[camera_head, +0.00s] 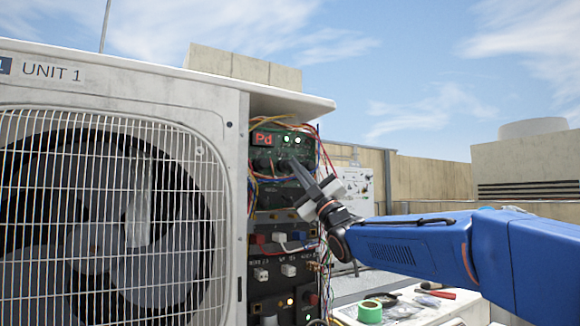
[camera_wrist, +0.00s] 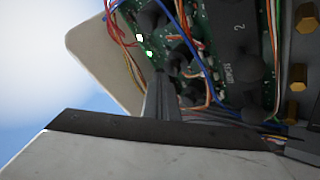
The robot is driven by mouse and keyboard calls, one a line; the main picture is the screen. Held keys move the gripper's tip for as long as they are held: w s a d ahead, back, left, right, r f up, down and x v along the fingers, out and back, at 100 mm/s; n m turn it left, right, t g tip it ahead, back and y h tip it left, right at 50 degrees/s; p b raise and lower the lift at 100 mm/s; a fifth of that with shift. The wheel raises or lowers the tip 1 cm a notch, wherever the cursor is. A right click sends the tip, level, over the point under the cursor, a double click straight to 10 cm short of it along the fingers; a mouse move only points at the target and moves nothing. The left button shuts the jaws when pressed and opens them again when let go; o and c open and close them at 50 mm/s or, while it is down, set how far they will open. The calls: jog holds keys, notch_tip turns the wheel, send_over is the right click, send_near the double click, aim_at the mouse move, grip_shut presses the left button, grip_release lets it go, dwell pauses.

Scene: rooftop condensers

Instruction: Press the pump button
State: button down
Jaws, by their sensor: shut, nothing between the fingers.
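The open control bay of the condenser marked UNIT 1 (camera_head: 52,70) shows a green circuit board (camera_head: 272,188) with a red "Pd" display (camera_head: 263,139) and two lit green lights beside it. The board also shows in the wrist view (camera_wrist: 205,22), with dark round parts on it. I cannot tell which part is the pump button. My gripper (camera_head: 296,165) is shut and empty, its fingertips pointing at the board just below the display. In the wrist view the fingers (camera_wrist: 161,78) overlap the board's edge near the lights; I cannot tell whether they touch it.
Loose coloured wires (camera_head: 322,150) hang along the bay's right side. Lower panels hold switches (camera_head: 289,270) and lit lamps. A white table (camera_head: 405,316) at lower right carries green tape (camera_head: 370,312) and a red-handled tool (camera_head: 438,293). The fan grille (camera_head: 110,215) fills the left.

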jog(key=shift+s+d, duration=0.5)
jog(key=shift+s, duration=0.3)
jog(key=shift+s+d, duration=0.55)
jog(key=shift+s, duration=0.2)
jog(key=shift+s+d, duration=0.5)
jog(key=shift+s, duration=0.3)
